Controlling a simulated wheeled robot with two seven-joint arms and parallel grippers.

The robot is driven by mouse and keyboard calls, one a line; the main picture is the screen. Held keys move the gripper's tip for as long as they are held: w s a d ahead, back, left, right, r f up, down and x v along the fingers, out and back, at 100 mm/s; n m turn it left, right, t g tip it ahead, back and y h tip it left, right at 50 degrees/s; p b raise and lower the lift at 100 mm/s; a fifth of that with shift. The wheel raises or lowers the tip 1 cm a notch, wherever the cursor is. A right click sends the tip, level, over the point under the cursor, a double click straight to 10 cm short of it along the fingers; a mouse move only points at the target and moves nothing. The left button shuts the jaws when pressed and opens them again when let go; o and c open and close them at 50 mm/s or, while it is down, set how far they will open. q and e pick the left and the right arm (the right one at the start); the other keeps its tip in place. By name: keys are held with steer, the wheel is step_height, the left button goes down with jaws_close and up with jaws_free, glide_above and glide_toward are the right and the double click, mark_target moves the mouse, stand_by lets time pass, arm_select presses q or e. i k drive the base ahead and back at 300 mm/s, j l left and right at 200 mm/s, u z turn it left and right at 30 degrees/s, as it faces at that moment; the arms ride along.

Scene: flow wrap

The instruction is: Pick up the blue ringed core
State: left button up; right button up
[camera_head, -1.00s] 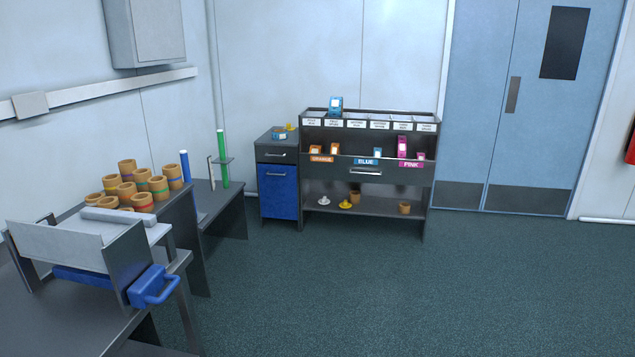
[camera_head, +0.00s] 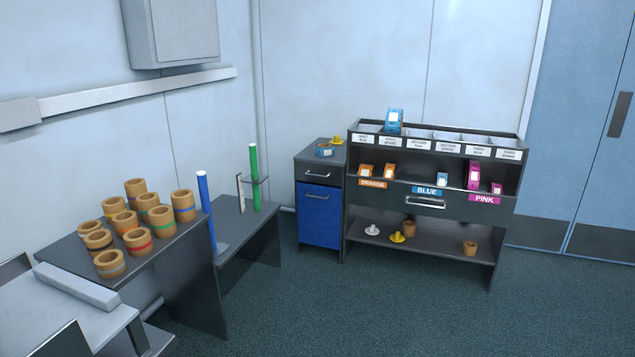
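Several brown cores with coloured rings stand grouped on a dark stand at the left. The core at the group's right end (camera_head: 184,206) seems to have a blue ring, though the band is small and hard to tell. Near it are a green-ringed core (camera_head: 161,222) and a red-ringed core (camera_head: 138,242). A small round blue and tan item (camera_head: 324,150) lies on top of the drawer cabinet; I cannot tell whether it is a ringed core. Neither of my grippers is in view.
A blue tube (camera_head: 206,212) and a green tube (camera_head: 255,178) stand upright right of the cores. A grey bench (camera_head: 65,318) is in front of the stand. The drawer cabinet (camera_head: 319,172) and the labelled shelf unit (camera_head: 465,214) stand behind. The floor at the front right (camera_head: 400,310) is clear.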

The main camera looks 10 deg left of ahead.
mark_target(184, 204)
steer(key=i+l+u, duration=0.1)
steer(key=i, duration=1.3)
steer(key=i+j+u, duration=0.1)
steer(key=i+u, duration=0.7)
steer(key=i+l+u, duration=0.15)
steer(key=i+u, duration=0.5)
steer(key=i, duration=0.1)
